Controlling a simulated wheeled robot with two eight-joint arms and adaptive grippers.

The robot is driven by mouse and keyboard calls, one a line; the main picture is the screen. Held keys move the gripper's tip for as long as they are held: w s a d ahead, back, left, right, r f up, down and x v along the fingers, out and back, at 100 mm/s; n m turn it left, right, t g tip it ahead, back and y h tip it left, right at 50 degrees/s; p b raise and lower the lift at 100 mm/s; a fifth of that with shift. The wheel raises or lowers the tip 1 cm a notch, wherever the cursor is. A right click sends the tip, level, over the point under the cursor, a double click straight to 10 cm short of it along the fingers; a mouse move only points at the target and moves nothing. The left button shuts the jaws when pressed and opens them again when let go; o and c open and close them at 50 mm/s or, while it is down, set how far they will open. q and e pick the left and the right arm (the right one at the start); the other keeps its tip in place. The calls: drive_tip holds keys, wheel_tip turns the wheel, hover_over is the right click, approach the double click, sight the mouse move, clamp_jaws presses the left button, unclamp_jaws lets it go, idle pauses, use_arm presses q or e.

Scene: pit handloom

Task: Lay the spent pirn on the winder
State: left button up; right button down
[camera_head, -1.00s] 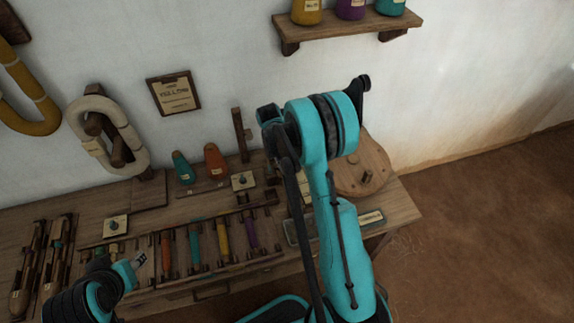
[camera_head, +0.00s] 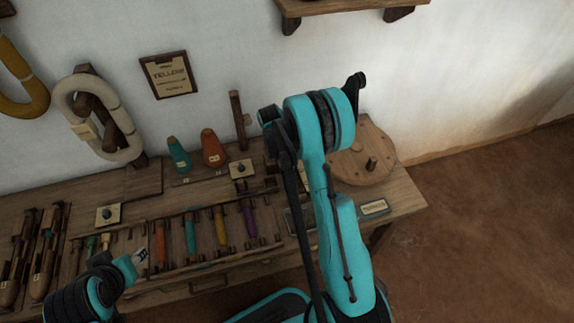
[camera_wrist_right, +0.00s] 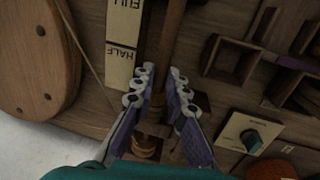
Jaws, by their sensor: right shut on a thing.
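A slim brown wooden rod with a ringed end, apparently the spent pirn (camera_wrist_right: 147,146), lies between the pads of my right gripper (camera_wrist_right: 162,72) in the right wrist view. The gripper is shut on it. In the head view my right arm hides this gripper and the pirn. The winder seems to be the round wooden wheel with a peg (camera_head: 360,160) at the bench's right end; a round wooden disc also shows in the wrist view (camera_wrist_right: 35,65), left of the gripper. My left gripper (camera_head: 136,260) hovers at the bench's front left; its jaws are unclear.
A rack (camera_head: 205,235) holds several coloured pirns. Teal (camera_head: 178,156) and orange (camera_head: 213,150) cones stand behind it. Shuttles (camera_head: 35,255) lie at far left. A FULL/HALF card (camera_wrist_right: 122,45) is left of my right fingers. An upright post (camera_head: 238,120) rises at the back.

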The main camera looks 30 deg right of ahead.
sight(287, 168)
drive_tip(key=c, duration=1.1)
unclamp_jaws()
drive_tip(key=shift+s+d+p+v, duration=0.15)
drive_tip(key=shift+d+p+v, duration=0.1)
drive_tip(key=shift+p+v, duration=0.85)
drive_tip(key=shift+s+d+p+v, duration=0.1)
drive_tip(key=shift+d+p+v, duration=0.35)
drive_tip(key=shift+v, duration=1.1)
drive_tip(key=shift+s+d+p+v, duration=0.1)
drive_tip(key=shift+s+p+v, duration=0.05)
drive_tip(key=shift+p+v, duration=1)
drive_tip(key=shift+a+r, duration=0.1)
drive_tip(key=shift+r, duration=0.2)
drive_tip(key=shift+r, duration=0.1)
